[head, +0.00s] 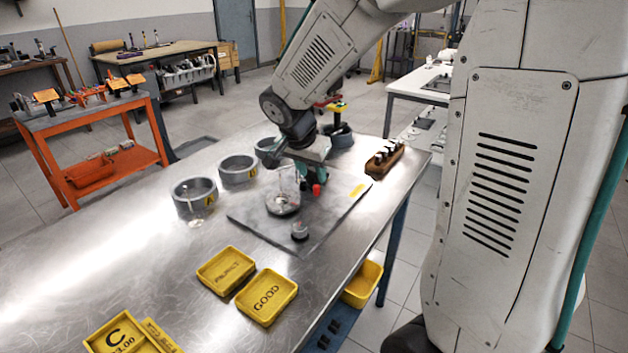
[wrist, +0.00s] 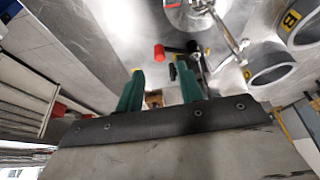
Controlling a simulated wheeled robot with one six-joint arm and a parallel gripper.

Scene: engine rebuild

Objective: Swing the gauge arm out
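A gauge stand with a clear upright cylinder (head: 284,182) on a round metal base stands on the grey mat. A red knob (head: 316,189) is beside it, below my gripper (head: 300,172). In the wrist view the red knob (wrist: 159,52) sits on a dark bar, just beyond my gripper (wrist: 159,72). A thin metal arm (wrist: 228,32) reaches from near that bar toward the round metal base (wrist: 192,12). The two green fingers are apart, with nothing seen held between them. Whether a finger touches the bar cannot be told.
Grey rings (head: 194,197), some lettered, stand left of the mat (head: 262,230). A small knobbed part (head: 300,231) is at the mat's front. Yellow trays (head: 267,297) lie at the table's front. A wooden rack (head: 385,158) stands at the right edge.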

